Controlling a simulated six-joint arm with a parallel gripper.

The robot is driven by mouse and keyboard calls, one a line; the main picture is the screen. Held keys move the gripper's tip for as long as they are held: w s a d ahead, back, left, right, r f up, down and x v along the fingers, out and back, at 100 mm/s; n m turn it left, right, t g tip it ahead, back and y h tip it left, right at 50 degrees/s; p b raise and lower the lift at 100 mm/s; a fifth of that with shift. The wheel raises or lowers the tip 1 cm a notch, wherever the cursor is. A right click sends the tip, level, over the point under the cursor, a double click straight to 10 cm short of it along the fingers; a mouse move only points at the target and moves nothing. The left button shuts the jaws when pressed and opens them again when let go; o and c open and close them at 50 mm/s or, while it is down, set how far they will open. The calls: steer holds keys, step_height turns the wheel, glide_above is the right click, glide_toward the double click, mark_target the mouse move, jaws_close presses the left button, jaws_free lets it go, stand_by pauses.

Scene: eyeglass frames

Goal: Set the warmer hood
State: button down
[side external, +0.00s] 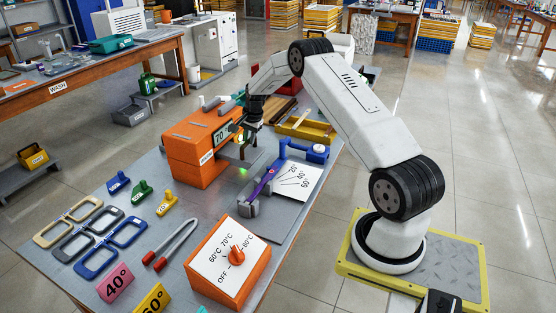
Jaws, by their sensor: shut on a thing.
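The orange warmer (190,161) stands on the grey bench, left of my gripper. Its display (221,135) reads about 70°, and a green glow shows low by its front. My gripper (247,139) is at the warmer's right-hand front, pointing down. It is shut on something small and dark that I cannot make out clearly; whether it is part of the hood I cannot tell. An orange control box (229,270) in the foreground has a dial knob (237,255) among the marks OFF, 60°C, 70°C and 80°C.
A grey fixture with a purple arm (262,184) and an angle card (298,182) stands right of the warmer. Eyeglass frames (88,235), coloured stamps (141,190), red-handled tongs (171,245) and angle signs (115,283) lie on the near left. A yellow tray (306,127) is behind.

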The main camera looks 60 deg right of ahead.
steer(key=shift+w+d, duration=0.1)
steer(key=shift+w, duration=2.25)
steer(key=c, duration=0.6)
jaws_free()
steer(key=shift+r, duration=0.1)
steer(key=r, duration=0.2)
steer(key=s+r, duration=0.1)
steer(key=r, duration=0.4)
steer(key=shift+s+r, duration=0.25)
steer(key=shift+s, duration=0.05)
